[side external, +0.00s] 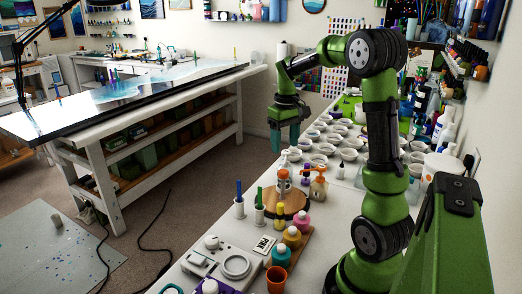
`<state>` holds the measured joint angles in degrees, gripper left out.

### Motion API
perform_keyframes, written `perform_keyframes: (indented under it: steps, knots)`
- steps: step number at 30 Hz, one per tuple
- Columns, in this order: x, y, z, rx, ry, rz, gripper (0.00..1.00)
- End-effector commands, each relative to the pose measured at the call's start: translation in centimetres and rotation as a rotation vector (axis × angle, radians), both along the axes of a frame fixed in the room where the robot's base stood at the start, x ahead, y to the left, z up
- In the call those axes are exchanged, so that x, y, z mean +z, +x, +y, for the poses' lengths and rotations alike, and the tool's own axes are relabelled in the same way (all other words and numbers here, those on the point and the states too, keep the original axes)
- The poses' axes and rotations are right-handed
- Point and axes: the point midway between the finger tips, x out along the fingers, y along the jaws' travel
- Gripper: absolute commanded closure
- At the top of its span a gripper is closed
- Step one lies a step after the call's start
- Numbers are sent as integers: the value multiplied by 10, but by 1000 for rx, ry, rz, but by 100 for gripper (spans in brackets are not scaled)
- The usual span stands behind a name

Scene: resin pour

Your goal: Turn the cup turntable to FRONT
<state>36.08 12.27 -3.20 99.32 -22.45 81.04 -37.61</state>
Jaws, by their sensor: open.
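A round wooden disc (291,206), which looks like the cup turntable, lies on the white bench in the middle of the view. Bottles and small containers stand at it and partly hide it, so I cannot read any FRONT mark or tell which way it faces. My green gripper (284,146) hangs above the bench, beyond the disc in the picture, with its teal fingers pointing down. It is open, with nothing visible between the fingers, and apart from the disc.
White holders with a blue marker (239,208) and a green one stand left. Several pale cups (320,147) fill the bench behind.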

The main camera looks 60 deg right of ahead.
Motion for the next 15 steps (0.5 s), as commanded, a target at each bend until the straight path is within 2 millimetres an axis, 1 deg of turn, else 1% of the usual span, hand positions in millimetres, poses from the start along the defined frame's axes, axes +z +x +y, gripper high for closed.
perform_keyframes:
  steps: [1, 6, 9, 12, 15]
  knots:
    - [-13, -1, 1, -1, 4, 5, 39]
    - [-49, 0, 1, 0, 4, 3, 39]
    - [-66, -1, 1, 0, 3, 3, 39]
    - [-79, 0, 0, -1, 2, 1, 39]
    - [-87, 0, 0, 0, 0, 0, 39]
